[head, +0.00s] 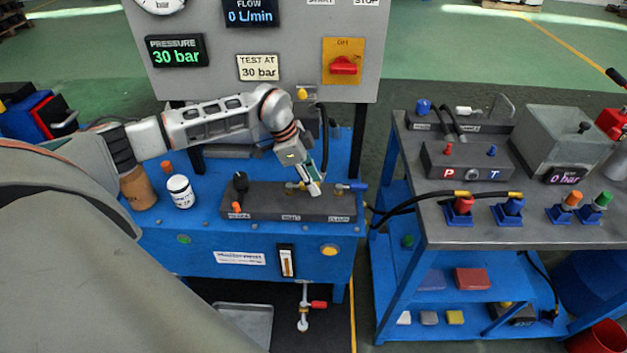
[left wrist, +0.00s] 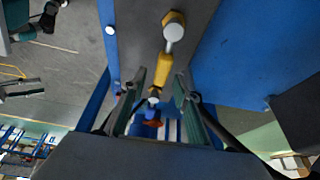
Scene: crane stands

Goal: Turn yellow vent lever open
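The yellow vent lever (head: 294,186) sits on the dark valve block (head: 262,205) on the blue stand, partly hidden by my left gripper. In the left wrist view the yellow lever (left wrist: 163,66) runs from a round bolt head down between the fingertips. My left gripper (head: 316,190) points down at the block beside the lever. In the left wrist view its two green-padded fingers (left wrist: 160,80) are apart, one on each side of the lever's end, with gaps visible. I cannot tell how deep the lever lies between them. My right gripper is not in view.
A blue lever (head: 352,186) is right of the gripper on the same block; a black knob (head: 240,184) stands at its left. A white jar (head: 180,191) stands left. The panel (head: 215,45) rises behind, reading 30 bar. A second bench (head: 445,235) stands right.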

